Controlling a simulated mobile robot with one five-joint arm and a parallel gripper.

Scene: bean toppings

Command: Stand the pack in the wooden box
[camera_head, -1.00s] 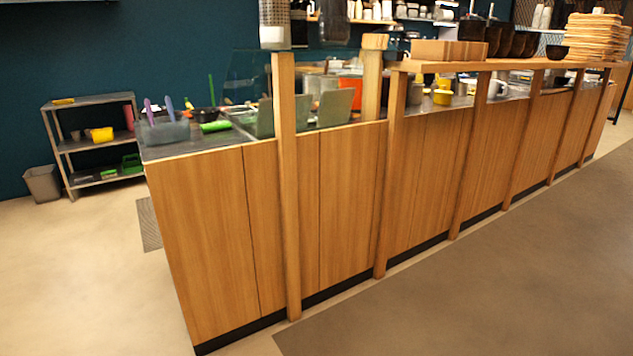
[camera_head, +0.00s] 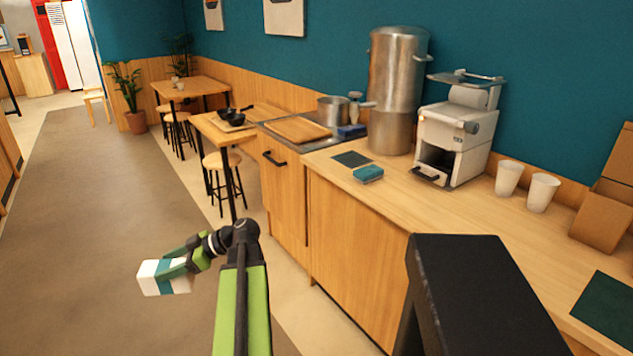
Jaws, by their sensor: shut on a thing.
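My gripper (camera_head: 178,266) is at the end of my green arm, left of the counter and over the floor. It is shut on a white and teal pack (camera_head: 150,279). The pack is held lying roughly sideways, clear of any surface, and the fingers hide part of it. Brown box-like pieces (camera_head: 598,216) stand at the far right end of the counter, cut by the picture edge. I cannot tell whether they are the wooden box.
The wooden counter (camera_head: 470,228) bears a steel urn (camera_head: 393,90), a white machine (camera_head: 458,130), two white cups (camera_head: 508,178), a teal block (camera_head: 368,174) and a dark green mat (camera_head: 607,308). Stools (camera_head: 224,162) and tables stand beyond. The left floor is clear.

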